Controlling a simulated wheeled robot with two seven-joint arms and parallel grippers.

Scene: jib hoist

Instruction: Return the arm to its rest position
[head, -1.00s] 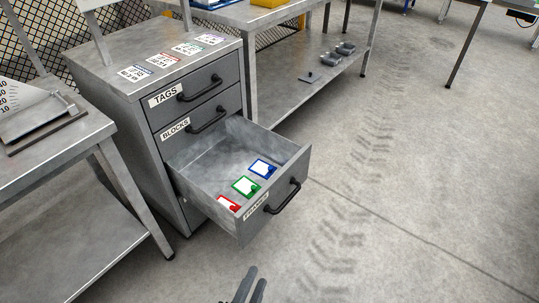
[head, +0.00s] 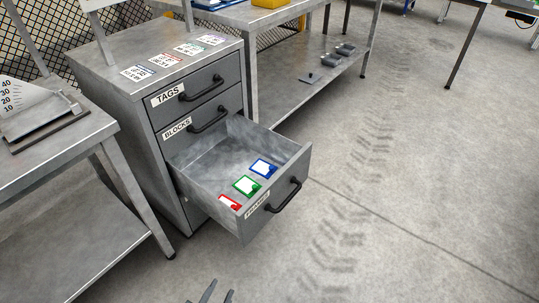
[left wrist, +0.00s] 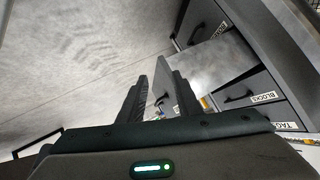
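My left gripper (head: 220,289) shows at the bottom edge of the head view, with only its dark fingertips in sight. They stand apart with nothing between them. In the left wrist view the gripper (left wrist: 155,85) is also open and empty, with the floor and the grey cabinet beyond it. The gripper is below and in front of the pulled-out drawer (head: 285,172) in the head view, apart from its handle (head: 284,197). My right gripper is not in view.
The open drawer juts from the grey cabinet (head: 165,125) and holds red (head: 230,203), green (head: 246,186) and blue (head: 263,168) framed cards. Upper drawers are shut. A metal table (head: 60,170) stands at left, a bench (head: 300,95) behind. Floor at right is clear.

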